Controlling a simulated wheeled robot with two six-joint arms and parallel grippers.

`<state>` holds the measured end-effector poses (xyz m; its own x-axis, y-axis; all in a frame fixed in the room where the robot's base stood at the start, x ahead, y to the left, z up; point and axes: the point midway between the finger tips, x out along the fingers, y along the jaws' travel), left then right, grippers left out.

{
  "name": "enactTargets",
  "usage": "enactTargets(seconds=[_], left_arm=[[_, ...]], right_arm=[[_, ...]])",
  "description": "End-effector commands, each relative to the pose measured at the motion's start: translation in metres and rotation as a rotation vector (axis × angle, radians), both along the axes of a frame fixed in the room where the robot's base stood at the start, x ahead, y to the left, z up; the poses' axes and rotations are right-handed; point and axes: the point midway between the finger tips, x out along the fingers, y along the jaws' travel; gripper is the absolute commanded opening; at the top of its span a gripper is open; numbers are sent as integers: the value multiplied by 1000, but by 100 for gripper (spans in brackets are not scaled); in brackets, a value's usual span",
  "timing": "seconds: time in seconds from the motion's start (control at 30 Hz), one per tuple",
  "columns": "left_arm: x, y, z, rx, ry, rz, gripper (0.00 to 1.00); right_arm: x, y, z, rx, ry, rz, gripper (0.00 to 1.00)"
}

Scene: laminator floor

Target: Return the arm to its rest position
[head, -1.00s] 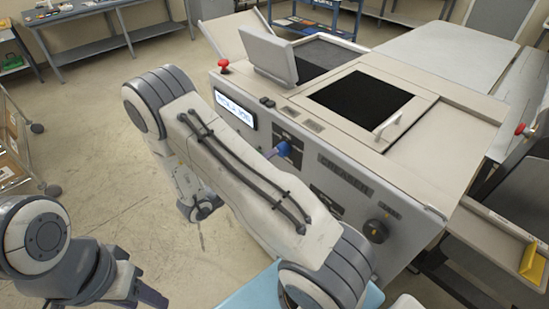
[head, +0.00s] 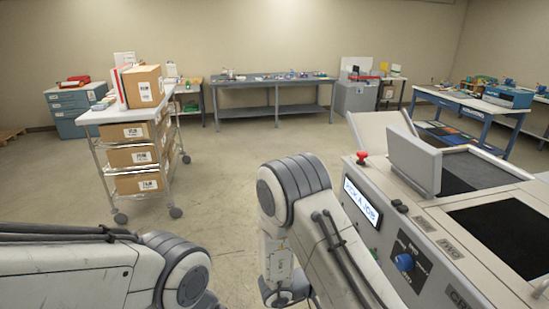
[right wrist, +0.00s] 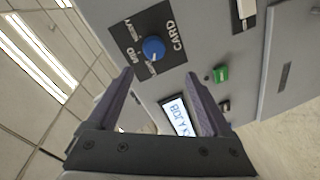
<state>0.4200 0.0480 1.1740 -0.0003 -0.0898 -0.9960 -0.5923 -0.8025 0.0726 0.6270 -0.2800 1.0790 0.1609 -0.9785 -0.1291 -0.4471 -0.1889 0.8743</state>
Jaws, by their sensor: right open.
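My right arm (head: 320,235) rises in the middle of the head view, in front of the laminator (head: 450,225), and folds down at its elbow. In the right wrist view my right gripper (right wrist: 158,75) is open, with nothing between its two fingers. The blue knob (right wrist: 153,48) on the laminator's panel shows beyond the fingertips, apart from them as far as I can tell. It also shows in the head view (head: 404,262). My left arm (head: 80,265) lies across the lower left of the head view; its gripper is out of view.
The laminator's display (head: 360,205) reads "PICK A JOB". A red button (head: 362,157) stands on its corner; a green button (right wrist: 221,73) is on its panel. A wheeled cart (head: 97,115) with cartons stands at left. Benches line the back wall. The floor between is open.

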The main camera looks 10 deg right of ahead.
Motion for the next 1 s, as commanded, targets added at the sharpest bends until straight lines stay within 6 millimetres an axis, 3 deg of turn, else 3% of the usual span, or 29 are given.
enactTargets(seconds=[0.17,0.27,0.37,0.5,0.6,0.77,1.0], left_arm=[[0,0,0,0,0,0,50],[0,0,0,0,0,0,50],[0,0,0,0,0,0,50],[0,0,0,0,0,0,50],[0,0,0,0,0,0,50],[0,0,0,0,0,0,50],[0,0,0,0,0,0,50]], right_arm=[[55,9,-6,323,-184,192,84],[88,34,-4,596,-276,339,84],[99,67,4,855,-291,460,84],[78,105,18,1132,-197,552,84],[51,117,23,1238,-102,565,84],[10,120,29,1316,34,543,84],[-49,104,35,1333,209,463,84]])
